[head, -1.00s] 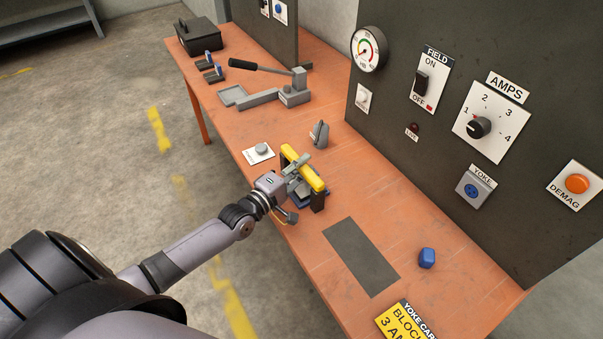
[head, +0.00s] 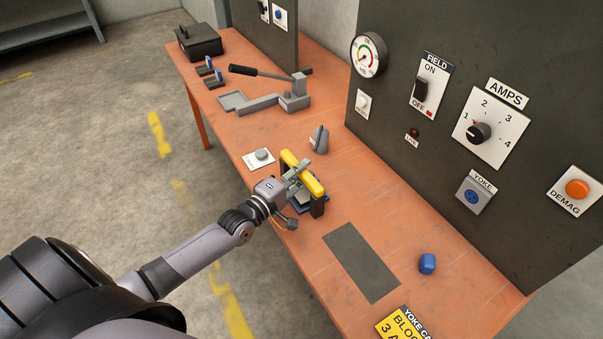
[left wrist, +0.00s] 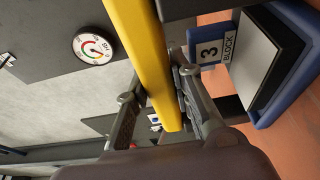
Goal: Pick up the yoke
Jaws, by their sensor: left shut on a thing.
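The yoke (head: 313,184) is a yellow bar with dark legs at its ends, near the table's front edge in the head view. My left gripper (head: 297,171) is shut on the middle of the bar. In the left wrist view, the yellow bar (left wrist: 146,55) runs between the two fingers (left wrist: 160,103). Whether the yoke's legs touch anything is hard to tell. My right gripper is not in view.
A round-knobbed plate (head: 259,158) and a grey wedge-shaped piece (head: 319,139) are close to the yoke. The dark panel (head: 400,130) rises behind.

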